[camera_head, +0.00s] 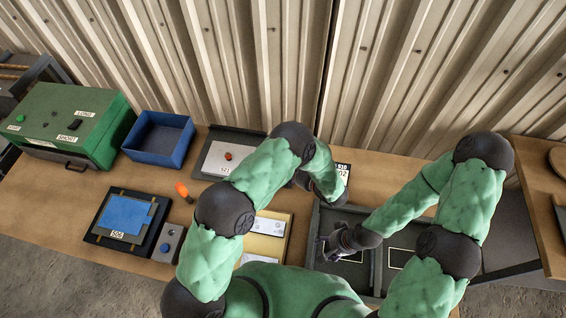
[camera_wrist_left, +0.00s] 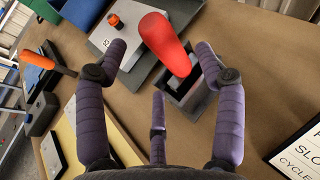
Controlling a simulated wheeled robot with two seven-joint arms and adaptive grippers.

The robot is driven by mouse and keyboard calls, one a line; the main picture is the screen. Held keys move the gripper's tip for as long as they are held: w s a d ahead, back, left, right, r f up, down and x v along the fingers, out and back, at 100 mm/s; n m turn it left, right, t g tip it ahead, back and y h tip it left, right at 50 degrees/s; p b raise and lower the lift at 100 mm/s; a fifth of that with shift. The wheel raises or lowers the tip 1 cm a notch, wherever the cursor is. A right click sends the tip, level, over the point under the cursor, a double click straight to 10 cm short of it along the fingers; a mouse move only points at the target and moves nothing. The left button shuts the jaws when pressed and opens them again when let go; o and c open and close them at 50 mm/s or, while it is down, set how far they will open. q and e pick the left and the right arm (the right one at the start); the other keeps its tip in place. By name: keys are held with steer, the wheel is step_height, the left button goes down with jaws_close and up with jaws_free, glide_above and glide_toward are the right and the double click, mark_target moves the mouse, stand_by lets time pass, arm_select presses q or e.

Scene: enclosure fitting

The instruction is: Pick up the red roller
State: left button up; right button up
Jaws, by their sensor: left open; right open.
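The red roller (camera_wrist_left: 163,40) shows in the left wrist view, standing up from a dark holder (camera_wrist_left: 196,98). In the head view I cannot see it; my left arm covers that area. My left gripper (camera_wrist_left: 160,68) is open, its purple fingers spread with the roller ahead of and between the two upper fingertips, and nothing is held. In the head view the left hand is mostly hidden behind its own arm. My right gripper (camera_head: 326,246) is open and empty over the left part of a dark compartment tray (camera_head: 377,262).
A grey plate with an orange knob (camera_head: 228,156) lies near the wall. A blue bin (camera_head: 158,138) and green box (camera_head: 68,122) stand at the left. A blue panel (camera_head: 124,214), an orange-handled item (camera_head: 183,190) and a yellow board (camera_head: 266,243) are in front. A white label card (camera_wrist_left: 297,158) lies near.

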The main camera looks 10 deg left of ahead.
arm_select(q)
steer(key=x, duration=0.5)
steer(key=shift+w, duration=0.1)
steer(key=shift+d, duration=0.1)
steer(key=c, duration=1.3)
